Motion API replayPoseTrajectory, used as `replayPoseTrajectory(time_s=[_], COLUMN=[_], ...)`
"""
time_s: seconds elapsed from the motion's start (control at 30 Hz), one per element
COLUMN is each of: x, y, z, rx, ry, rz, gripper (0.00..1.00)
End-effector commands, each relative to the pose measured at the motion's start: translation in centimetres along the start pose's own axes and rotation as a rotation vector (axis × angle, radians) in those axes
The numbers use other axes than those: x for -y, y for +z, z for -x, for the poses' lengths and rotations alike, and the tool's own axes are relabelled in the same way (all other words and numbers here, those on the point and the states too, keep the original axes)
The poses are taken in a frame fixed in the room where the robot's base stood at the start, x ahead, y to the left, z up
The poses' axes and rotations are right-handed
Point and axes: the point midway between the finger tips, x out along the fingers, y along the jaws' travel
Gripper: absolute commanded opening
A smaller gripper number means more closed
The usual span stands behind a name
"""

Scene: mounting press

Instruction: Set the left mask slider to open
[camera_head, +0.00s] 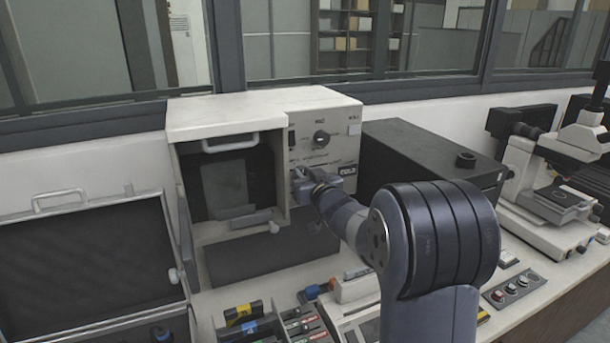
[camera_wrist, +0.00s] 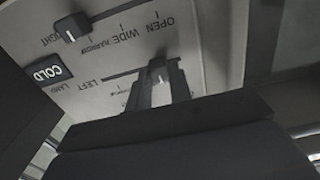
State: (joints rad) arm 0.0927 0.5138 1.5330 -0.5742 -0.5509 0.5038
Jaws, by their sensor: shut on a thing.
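The white machine's front panel (camera_head: 325,140) carries the mask sliders, and it shows rotated in the wrist view (camera_wrist: 115,95). My gripper (camera_head: 303,178) reaches the lower part of this panel. In the wrist view my gripper (camera_wrist: 160,72) is shut on the left mask slider's knob (camera_wrist: 160,77), which is mostly hidden between the fingers. The fingers stand roughly in line with the OPEN label (camera_wrist: 152,24), at one end of the visible left slot. Whether the knob is exactly at the mark cannot be told. The right slider's dark knob (camera_wrist: 71,28) sits on the neighbouring slot.
A COLD LAMP plate (camera_wrist: 47,73) is on the same panel. A hinged door (camera_head: 90,265) stands open at the left of the machine's dark chamber. A dark box (camera_head: 420,155) stands close on the right, with a microscope (camera_head: 555,180) beyond. Small items crowd the front bench.

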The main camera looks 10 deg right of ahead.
Motion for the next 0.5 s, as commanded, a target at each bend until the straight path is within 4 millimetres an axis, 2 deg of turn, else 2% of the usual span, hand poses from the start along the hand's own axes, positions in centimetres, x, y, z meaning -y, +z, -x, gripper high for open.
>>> replayPoseTrajectory(time_s=[0.03,0.17,0.5], x=[0.00,0.00,0.07], y=[-0.01,-0.01,0.04], z=[0.01,0.01,0.01], rx=[0.000,0.000,0.000], ry=[0.000,0.000,0.000], rz=[0.000,0.000,0.000], gripper=[0.11,0.00,0.00])
